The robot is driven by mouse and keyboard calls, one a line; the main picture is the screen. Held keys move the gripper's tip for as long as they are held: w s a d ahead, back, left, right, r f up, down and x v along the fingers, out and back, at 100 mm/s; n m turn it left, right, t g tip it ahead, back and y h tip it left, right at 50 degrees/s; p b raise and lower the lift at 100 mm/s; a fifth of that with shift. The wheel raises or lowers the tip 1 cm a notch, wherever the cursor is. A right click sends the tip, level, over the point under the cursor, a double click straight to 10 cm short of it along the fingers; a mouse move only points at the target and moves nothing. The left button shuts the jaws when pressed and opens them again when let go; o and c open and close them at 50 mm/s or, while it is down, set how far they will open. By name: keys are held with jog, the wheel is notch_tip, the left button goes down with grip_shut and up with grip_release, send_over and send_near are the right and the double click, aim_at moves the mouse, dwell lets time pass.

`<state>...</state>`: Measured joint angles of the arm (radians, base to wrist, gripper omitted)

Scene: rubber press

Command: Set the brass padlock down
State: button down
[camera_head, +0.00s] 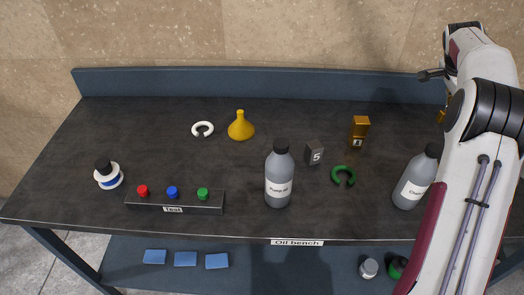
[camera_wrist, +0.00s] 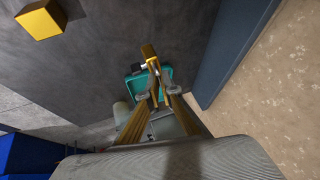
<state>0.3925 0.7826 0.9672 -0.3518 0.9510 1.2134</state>
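In the wrist view the brass padlock (camera_wrist: 149,53) shows as a gold piece at the tips of my gripper (camera_wrist: 156,92). The fingers are closed in on it from both sides. A teal tray (camera_wrist: 133,85) lies beyond the padlock and fingers, partly covered by them. I cannot tell the height of the padlock above the tray. In the head view my arm hides the gripper and the tray; only a small gold bit shows beside the arm at the bench's right end.
A yellow funnel (camera_head: 240,126), white ring (camera_head: 203,129) and button box (camera_head: 175,203) are further left. A blue back rail (camera_head: 240,82) runs behind.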

jog(key=w+a+r+n+t+y, duration=0.1)
jog(key=w+a+r+n, duration=0.1)
jog(key=a, duration=0.9)
jog(key=w+a+r+n, duration=0.1)
jog(key=a+n, duration=0.1)
jog(key=a, duration=0.9)
jog(key=w+a+r+n+t+y, duration=0.1)
jog(key=w+a+r+n, duration=0.1)
jog(key=a, duration=1)
jog(key=s+a+f+n+y, duration=0.1)
jog(key=s+a+n, duration=0.2)
jog(key=a, duration=0.6)
jog(key=s+a+f+n+y, duration=0.2)
jog(key=s+a, duration=0.4)
jog(key=a, duration=0.3)
jog(key=s+a+f+n+y, duration=0.1)
jog(key=s+a+n+y, duration=0.1)
jog(key=s+a+n, duration=0.3)
jog(key=shift+a+f, duration=0.35)
jog(key=shift+a, duration=1.95)
notch_tip(320, 180, down, 6)
